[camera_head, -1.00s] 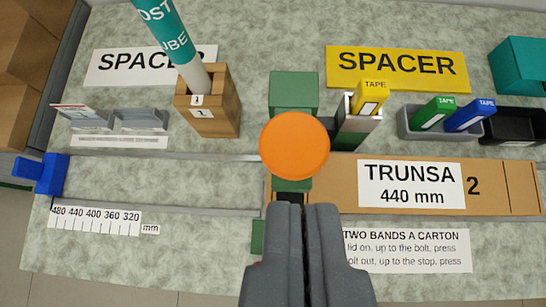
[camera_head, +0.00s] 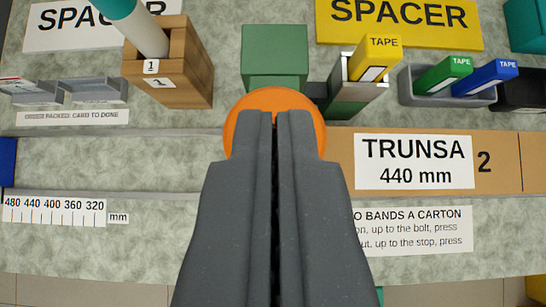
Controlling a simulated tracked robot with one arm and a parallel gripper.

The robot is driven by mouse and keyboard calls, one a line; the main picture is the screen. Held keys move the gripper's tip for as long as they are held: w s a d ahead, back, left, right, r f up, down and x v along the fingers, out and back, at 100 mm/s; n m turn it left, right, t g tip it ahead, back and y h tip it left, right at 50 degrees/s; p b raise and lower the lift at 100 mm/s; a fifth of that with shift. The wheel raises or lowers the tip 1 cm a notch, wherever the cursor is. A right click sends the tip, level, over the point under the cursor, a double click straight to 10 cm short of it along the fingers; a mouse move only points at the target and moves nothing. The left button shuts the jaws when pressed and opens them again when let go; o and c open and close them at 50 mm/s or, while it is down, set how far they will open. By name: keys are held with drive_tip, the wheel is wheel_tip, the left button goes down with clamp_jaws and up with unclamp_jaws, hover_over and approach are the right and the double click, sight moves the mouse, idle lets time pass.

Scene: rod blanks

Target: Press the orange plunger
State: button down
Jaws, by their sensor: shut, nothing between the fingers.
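The orange plunger (camera_head: 274,101) is a round disc near the middle of the head view, in front of a green block (camera_head: 275,55). My gripper (camera_head: 279,115) is shut and empty. Its fingertips overlap the disc in the picture and hide its middle and lower part. I cannot tell whether the fingertips touch the disc or are above it.
A carton marked TRUNSA 440 mm (camera_head: 490,178) lies right of the plunger. A wooden box (camera_head: 185,68) holding a tube stands at the left. Yellow tape (camera_head: 374,60) stands behind right, beside a grey tray (camera_head: 415,98). A ruler strip (camera_head: 55,212) lies front left.

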drive_tip(key=f, duration=0.2)
drive_tip(key=w+f, duration=0.1)
drive_tip(key=f, duration=0.2)
drive_tip(key=shift+w+f, duration=0.2)
drive_tip(key=shift+f, duration=0.05)
